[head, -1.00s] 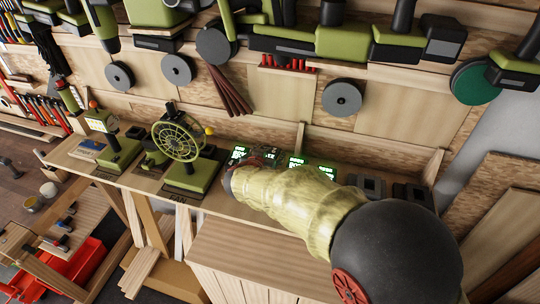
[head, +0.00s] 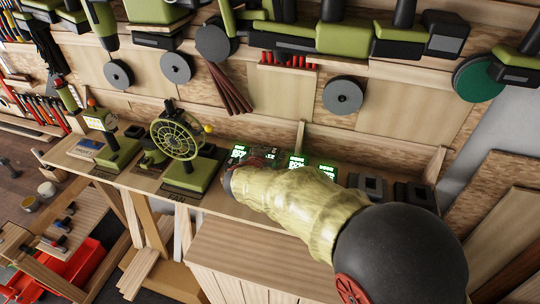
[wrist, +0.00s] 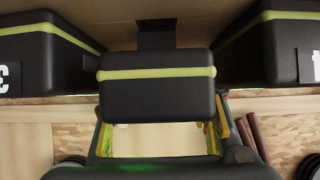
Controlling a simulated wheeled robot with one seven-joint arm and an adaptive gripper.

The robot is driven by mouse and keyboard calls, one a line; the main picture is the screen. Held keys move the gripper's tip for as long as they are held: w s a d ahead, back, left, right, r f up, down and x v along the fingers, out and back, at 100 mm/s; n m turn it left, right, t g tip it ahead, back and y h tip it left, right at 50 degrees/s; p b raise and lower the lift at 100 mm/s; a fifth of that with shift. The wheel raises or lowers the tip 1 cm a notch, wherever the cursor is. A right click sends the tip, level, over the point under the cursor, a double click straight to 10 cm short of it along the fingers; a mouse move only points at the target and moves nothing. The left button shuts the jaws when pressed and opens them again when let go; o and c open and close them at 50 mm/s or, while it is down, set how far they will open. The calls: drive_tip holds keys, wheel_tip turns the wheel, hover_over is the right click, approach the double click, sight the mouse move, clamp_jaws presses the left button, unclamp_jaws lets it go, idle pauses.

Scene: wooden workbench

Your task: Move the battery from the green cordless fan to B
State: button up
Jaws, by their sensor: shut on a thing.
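My gripper (head: 262,157) is low over the bench at the lit green displays, to the right of the fan. In the wrist view it is shut on a black battery (wrist: 157,85) with a yellow-green stripe, which sits between the fingers. The green cordless fan (head: 179,137) stands upright on its green base, apart from my gripper. The green displays (head: 297,163) show beside and behind my gripper. The B label does not show. My forearm hides part of the bench, and I cannot tell whether the battery touches anything below.
In the wrist view, striped black blocks stand close to the left (wrist: 48,57) and right (wrist: 270,52) of the battery, with partly cut-off white labels. Dark docks (head: 370,186) stand farther right on the bench. Green tools (head: 342,40) hang above.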

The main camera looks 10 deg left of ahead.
drive_tip(key=shift+f+b, duration=0.95)
drive_tip(key=shift+b, duration=0.7)
drive_tip(key=o, duration=1.6)
drive_tip(key=shift+f, duration=0.1)
drive_tip(key=shift+f, duration=0.1)
drive_tip(key=shift+s, duration=0.15)
